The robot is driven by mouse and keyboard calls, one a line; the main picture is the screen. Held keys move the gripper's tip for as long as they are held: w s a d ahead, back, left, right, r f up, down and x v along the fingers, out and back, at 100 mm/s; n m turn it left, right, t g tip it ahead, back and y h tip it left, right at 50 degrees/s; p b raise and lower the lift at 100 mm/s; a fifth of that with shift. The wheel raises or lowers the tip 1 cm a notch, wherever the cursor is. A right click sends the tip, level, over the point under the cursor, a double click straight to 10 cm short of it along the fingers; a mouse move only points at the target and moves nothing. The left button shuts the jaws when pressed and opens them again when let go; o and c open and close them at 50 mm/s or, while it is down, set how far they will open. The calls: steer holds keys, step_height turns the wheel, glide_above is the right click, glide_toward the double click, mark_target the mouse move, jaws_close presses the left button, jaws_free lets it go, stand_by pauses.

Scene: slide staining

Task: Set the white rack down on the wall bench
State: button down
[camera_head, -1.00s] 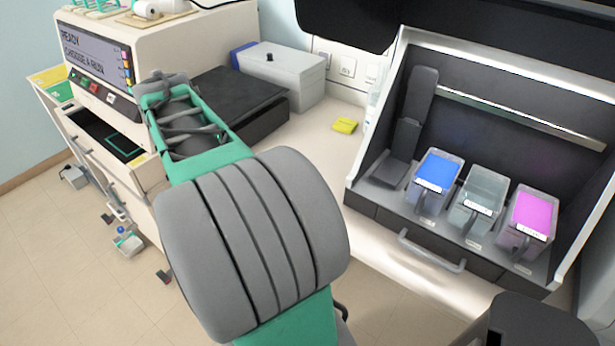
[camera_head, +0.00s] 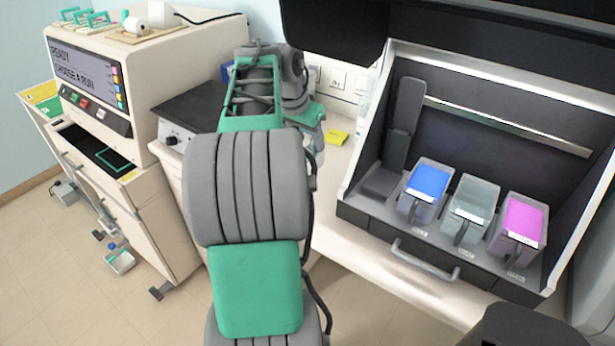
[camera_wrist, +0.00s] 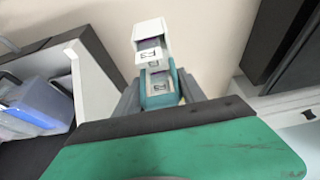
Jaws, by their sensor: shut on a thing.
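In the wrist view the white rack (camera_wrist: 149,31) is at top centre, with labelled slide ends showing. My gripper (camera_wrist: 161,85) is shut on it, its grey fingers on either side and a teal piece between them. My own green and black wrist hides the rest. A pale surface lies behind the rack; I cannot tell if the rack touches it. In the head view the wall bench (camera_head: 333,190) is a cream top between the dark heater and the staining hood. My arm reaches over it and hides the rack there.
The hood (camera_head: 358,185) stands right of the arm, holding blue (camera_head: 428,184), clear (camera_head: 473,205) and magenta (camera_head: 520,225) containers. The black-topped heater (camera_head: 190,108) is at left, beside the stainer (camera_head: 145,65). Little bench is free between.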

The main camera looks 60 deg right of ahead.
mark_target(308, 162)
step_height(308, 162, down, 7)
steer(key=shift+f, duration=0.1)
steer(key=shift+f, duration=0.2)
steer(key=c, duration=0.7)
jaws_free()
steer(key=shift+r, duration=0.1)
